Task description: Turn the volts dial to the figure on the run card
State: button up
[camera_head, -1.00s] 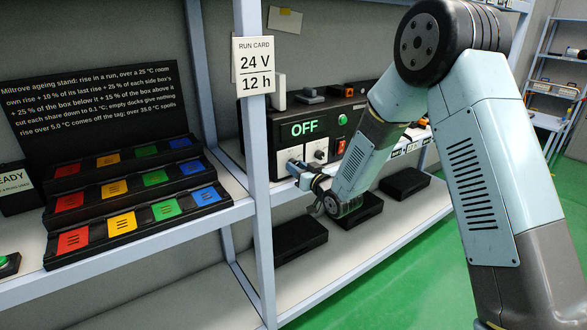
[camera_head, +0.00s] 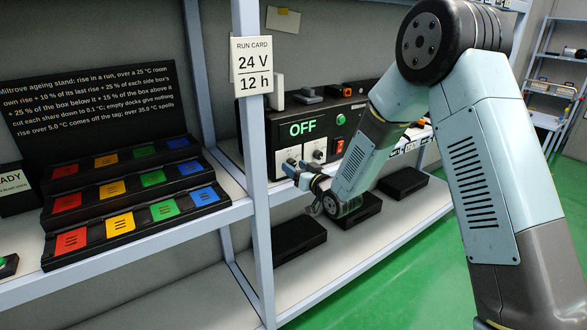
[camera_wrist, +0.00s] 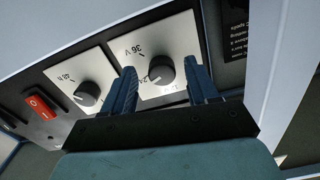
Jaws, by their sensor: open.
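The run card (camera_head: 253,66) hangs on the shelf post and reads 24 V and 12 h. The power unit (camera_head: 268,132) stands on the shelf behind the post, and its green display (camera_head: 303,128) reads OFF. In the wrist view the volts dial (camera_wrist: 160,70) is a dark round knob on a white plate marked 36 V and 24. My gripper (camera_wrist: 158,76) is open, with one blue finger on each side of this dial. I cannot tell whether the fingers touch it. In the head view my gripper (camera_head: 291,168) is at the unit's front, partly covering the dial.
A second dial (camera_wrist: 87,93), on a plate marked 48 h, and a red switch (camera_wrist: 40,106) sit left of the volts dial in the wrist view. A tiered rack of coloured boxes (camera_head: 120,224) stands left of the post. Black boxes (camera_head: 298,238) lie on the lower shelf.

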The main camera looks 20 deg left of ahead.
jog(key=v, duration=1.3)
jog(key=shift+d, duration=0.3)
jog(key=s+d+r+m+h, duration=0.1)
jog(key=d+r+m+h, duration=0.1)
jog(key=d+r+h, duration=0.65)
jog(key=s+d+r+m+h, duration=0.15)
jog(key=d+r, duration=0.35)
jog(key=d, duration=0.8)
jog(key=s+d+r+m+g+h, duration=0.1)
jog(key=s+d, duration=0.5)
jog(key=s, duration=0.6)
jog(key=s+d+r+m+g+h, duration=0.2)
jog(key=s+d+r+m+g, duration=0.1)
jog(key=s, duration=0.9)
jog(key=d+r+g, duration=0.1)
jog(key=d+g, duration=0.1)
jog(key=d, duration=0.1)
jog(key=shift+s+r+h, duration=0.3)
jog(key=shift+s+r, duration=0.05)
jog(key=shift+r, duration=0.05)
jog(key=shift+d+m, duration=0.1)
jog(key=shift+m, duration=0.15)
